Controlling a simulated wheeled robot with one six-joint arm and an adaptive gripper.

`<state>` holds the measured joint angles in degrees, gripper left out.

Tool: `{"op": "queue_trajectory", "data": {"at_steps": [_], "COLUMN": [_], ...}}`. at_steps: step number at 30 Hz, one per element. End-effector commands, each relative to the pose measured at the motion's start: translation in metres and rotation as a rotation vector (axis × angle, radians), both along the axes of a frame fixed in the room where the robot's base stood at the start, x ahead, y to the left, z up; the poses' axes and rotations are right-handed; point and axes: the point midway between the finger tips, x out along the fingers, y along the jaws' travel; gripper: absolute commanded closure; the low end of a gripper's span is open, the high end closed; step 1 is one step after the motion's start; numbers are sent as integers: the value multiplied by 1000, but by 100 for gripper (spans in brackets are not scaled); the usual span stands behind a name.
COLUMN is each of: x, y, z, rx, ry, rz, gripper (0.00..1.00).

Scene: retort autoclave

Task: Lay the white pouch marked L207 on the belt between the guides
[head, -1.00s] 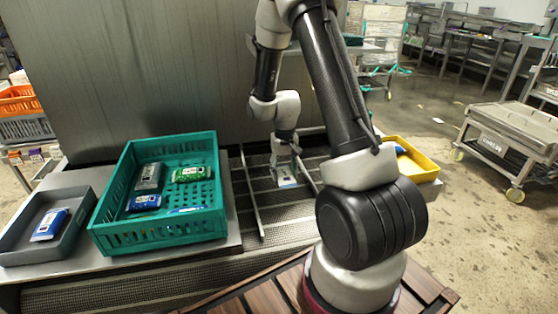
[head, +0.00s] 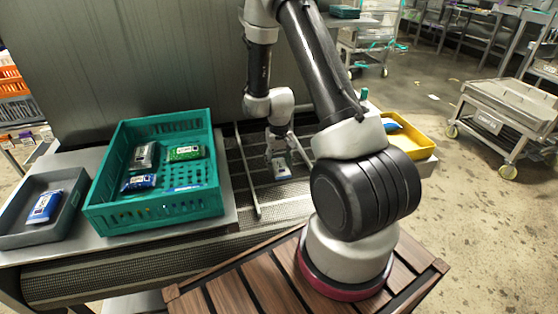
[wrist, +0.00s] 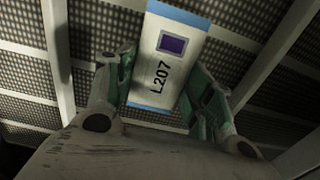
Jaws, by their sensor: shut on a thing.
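The white pouch marked L207 (wrist: 168,62) has blue ends and a dark purple square, and its label faces the wrist camera. My gripper (wrist: 165,88) is shut on it, with a green-padded finger along each long side. In the head view my gripper (head: 279,160) points down over the belt (head: 275,205), with the pouch (head: 282,173) at its tips. The pouch shows between the left guide (head: 248,178) and the right guide (head: 300,150). I cannot tell whether its underside touches the belt.
A green crate (head: 150,222) with several pouches stands left of the belt. A grey tray (head: 35,239) with a blue pouch (head: 45,207) is at far left. A yellow bin (head: 412,148) is right of the belt, partly behind my arm. A metal wall stands behind.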

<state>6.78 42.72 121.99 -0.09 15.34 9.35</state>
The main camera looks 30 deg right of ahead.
Motion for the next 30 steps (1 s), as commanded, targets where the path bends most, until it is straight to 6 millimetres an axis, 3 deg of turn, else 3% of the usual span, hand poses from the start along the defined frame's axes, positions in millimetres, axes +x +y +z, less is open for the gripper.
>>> {"op": "queue_trajectory", "data": {"at_steps": [27, 28, 30], "x": [0, 1, 1], "y": [0, 0, 0], "z": [-11, -12, -11], "rx": [0, 0, 0], "ry": [-1, -1, -1], "rz": [0, 0, 0], "gripper": [76, 45, 32]}}
